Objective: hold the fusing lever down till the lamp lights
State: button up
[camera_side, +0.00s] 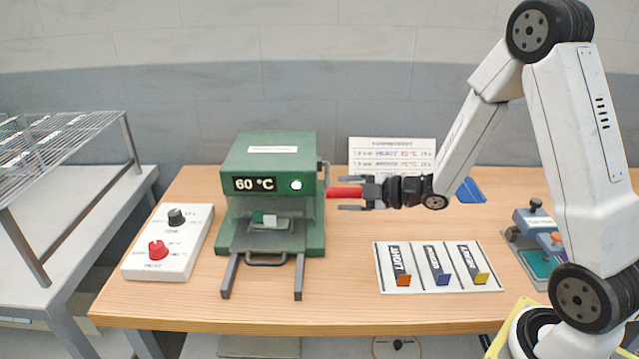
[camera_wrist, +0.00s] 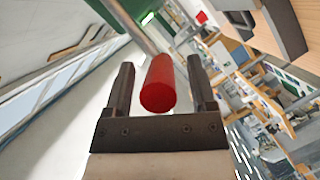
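The green press (camera_side: 270,155) stands at the middle left of the bench, with a display (camera_side: 255,184) reading 60 °C. The round lamp (camera_side: 296,185) on its front looks bright, whitish green. The fusing lever's red grip (camera_side: 345,192) sticks out from the press's right side, toward my gripper. My gripper (camera_side: 350,194) is open, its fingers on either side of the red grip. In the wrist view the red grip (camera_wrist: 158,85) lies between the fingers, with a gap to the left finger and a smaller one to the right finger.
A white control box (camera_side: 168,242) with a black and a red knob stands left of the press. Two rails and a handle (camera_side: 266,261) project from its front. A white card holder (camera_side: 438,267) lies right of centre, a small fixture (camera_side: 535,240) farther right.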

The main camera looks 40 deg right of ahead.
grip_shut()
dwell(1.3)
